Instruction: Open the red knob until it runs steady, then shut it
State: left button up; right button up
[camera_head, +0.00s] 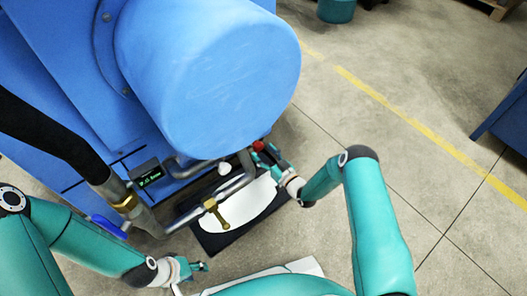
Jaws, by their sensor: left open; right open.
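The red knob (258,146) is small and round. It sits by the grey pipework under the big blue drum. My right gripper (267,156) is right at the red knob with its fingers open; whether they touch it I cannot tell. My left gripper (203,266) is open and empty, low in the picture, apart from the pipes. A brass valve piece (215,210) sits on the lower pipe, over a dark tray (207,243) with a white patch in it. A small display with green characters (149,178) is on the machine; its reading is too small to tell.
The blue machine with its large drum (215,65) fills the upper left. A black hose (45,135) and a blue lever (108,226) are at the left. Open concrete floor with a yellow line (400,115) lies to the right. A blue object (507,115) stands at the right edge.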

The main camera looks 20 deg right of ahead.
jog(key=shift+x, duration=1.1)
